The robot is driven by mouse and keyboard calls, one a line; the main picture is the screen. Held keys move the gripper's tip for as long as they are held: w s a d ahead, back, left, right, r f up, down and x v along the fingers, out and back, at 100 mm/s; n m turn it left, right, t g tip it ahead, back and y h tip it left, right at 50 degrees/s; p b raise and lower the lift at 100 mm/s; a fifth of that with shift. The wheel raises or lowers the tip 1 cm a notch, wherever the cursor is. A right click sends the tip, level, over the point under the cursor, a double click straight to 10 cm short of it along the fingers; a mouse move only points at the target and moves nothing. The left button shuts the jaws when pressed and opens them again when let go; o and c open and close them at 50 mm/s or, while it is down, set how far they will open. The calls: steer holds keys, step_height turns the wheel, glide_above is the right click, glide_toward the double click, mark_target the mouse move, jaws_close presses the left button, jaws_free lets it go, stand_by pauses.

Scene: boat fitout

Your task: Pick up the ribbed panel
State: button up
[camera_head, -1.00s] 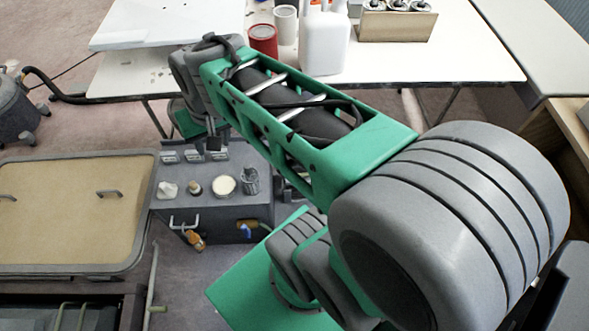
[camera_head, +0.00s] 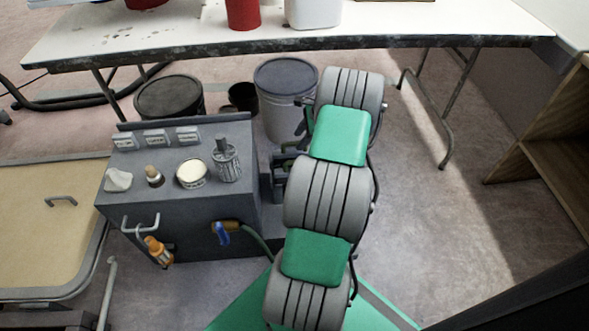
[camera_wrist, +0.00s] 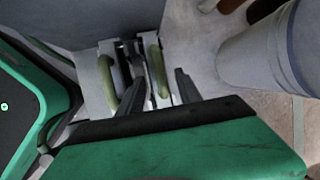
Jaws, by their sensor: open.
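In the wrist view, two pale upright plates with olive handles stand side by side against a grey wall: a left plate (camera_wrist: 88,72) and a right plate (camera_wrist: 174,92). No ribs show clearly, so I cannot tell which is the ribbed panel. My gripper (camera_wrist: 158,84) is open, its two dark fingers apart on either side of the right olive handle (camera_wrist: 157,68). I cannot tell whether they touch it. In the head view my arm hides the gripper, beside the right side of the grey cabinet (camera_head: 180,218).
A grey lidded bucket (camera_head: 284,105) stands close behind my arm; it also shows in the wrist view (camera_wrist: 245,58). A dark bucket (camera_head: 170,97) is under the white table (camera_head: 420,25). Small items sit on the cabinet top. Floor at right is clear.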

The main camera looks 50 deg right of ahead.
mark_target(297, 142)
steer(key=b+x, duration=0.2)
steer(key=x, duration=0.2)
steer(key=shift+w+f, duration=0.15)
steer(key=shift+f, duration=0.05)
steer(key=shift+r, duration=0.15)
jaws_close()
stand_by(0.9)
